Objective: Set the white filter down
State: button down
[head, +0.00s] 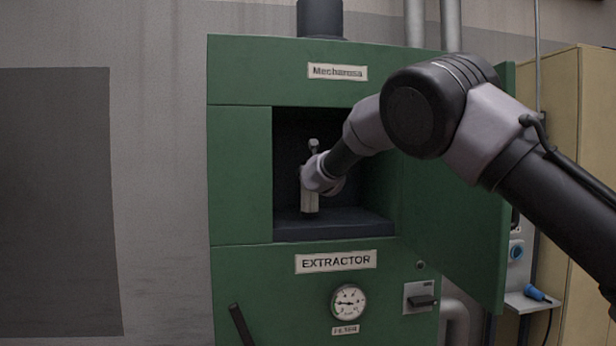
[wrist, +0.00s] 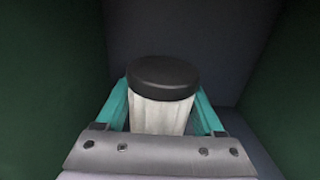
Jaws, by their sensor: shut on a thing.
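The white filter (wrist: 158,116) is a pale, ribbed cylinder with a black cap, upright in the wrist view. My gripper (wrist: 160,108) is shut on it, with a teal finger on each side. My wrist hides much of the filter.
The compartment has dark walls close on both sides. Its green door (head: 460,215) stands open at the right, near my arm. A gauge (head: 348,302) and a dark lever (head: 241,325) are on the cabinet front below. A tan cabinet (head: 590,190) stands at the far right.

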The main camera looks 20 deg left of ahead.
jog(key=shift+w+f, duration=0.15)
jog(key=shift+f, duration=0.35)
jog(key=shift+a, duration=0.1)
grip_release()
jog(key=shift+f, duration=0.2)
jog(key=v, duration=1.2)
jog(key=shift+r, duration=0.1)
